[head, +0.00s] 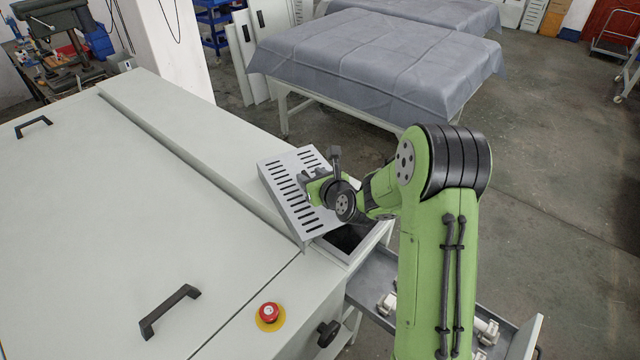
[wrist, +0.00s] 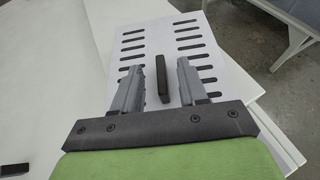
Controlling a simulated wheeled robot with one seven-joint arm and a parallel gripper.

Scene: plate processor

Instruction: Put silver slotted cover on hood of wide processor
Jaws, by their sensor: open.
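The silver slotted cover (head: 285,190) is a light metal plate with rows of dark slots. It lies at the right edge of the processor's wide hood (head: 110,190), tilted beside and partly over a dark opening. In the wrist view the cover (wrist: 155,30) shows its slots and an upright black handle (wrist: 162,78). My gripper (wrist: 160,66) is open, with a finger on each side of the handle and gaps visible on both sides. In the head view my gripper (head: 318,187) hides part of the cover and its handle.
A red emergency button (head: 269,312), a black knob (head: 328,333) and a black hood handle (head: 169,311) are near the front. An open drawer (head: 372,287) with white parts sticks out right. A cloth-covered table (head: 380,60) stands behind. The hood's top is mostly bare.

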